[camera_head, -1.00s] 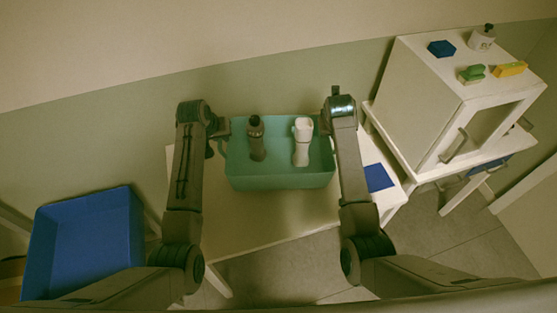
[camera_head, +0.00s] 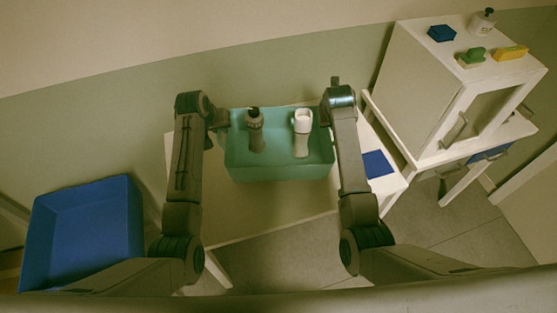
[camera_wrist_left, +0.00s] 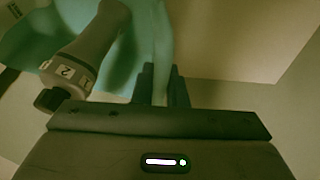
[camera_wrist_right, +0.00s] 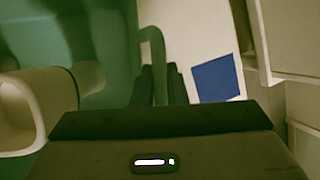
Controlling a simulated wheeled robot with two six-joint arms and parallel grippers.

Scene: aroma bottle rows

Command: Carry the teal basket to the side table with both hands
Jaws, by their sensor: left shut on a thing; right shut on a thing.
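The teal basket (camera_head: 280,166) is in the head view, between my two arms above the white table (camera_head: 290,212). I cannot tell how high it is above the table. It holds a dark bottle (camera_head: 255,135) and a white bottle (camera_head: 301,137). My left gripper (camera_head: 222,122) is shut on the basket's left side; in the left wrist view its fingers (camera_wrist_left: 160,85) pinch the teal edge. My right gripper (camera_head: 327,115) is shut on the right side; in the right wrist view its fingers (camera_wrist_right: 160,85) close on a teal handle (camera_wrist_right: 152,45).
A blue bin (camera_head: 85,235) stands at the lower left. A blue square (camera_head: 377,164) lies on the table's right part. A white cabinet (camera_head: 425,90) stands at the right, with a blue block (camera_head: 441,33), a green item (camera_head: 471,57), a yellow item (camera_head: 511,52) and a white dispenser (camera_head: 482,24) on top.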

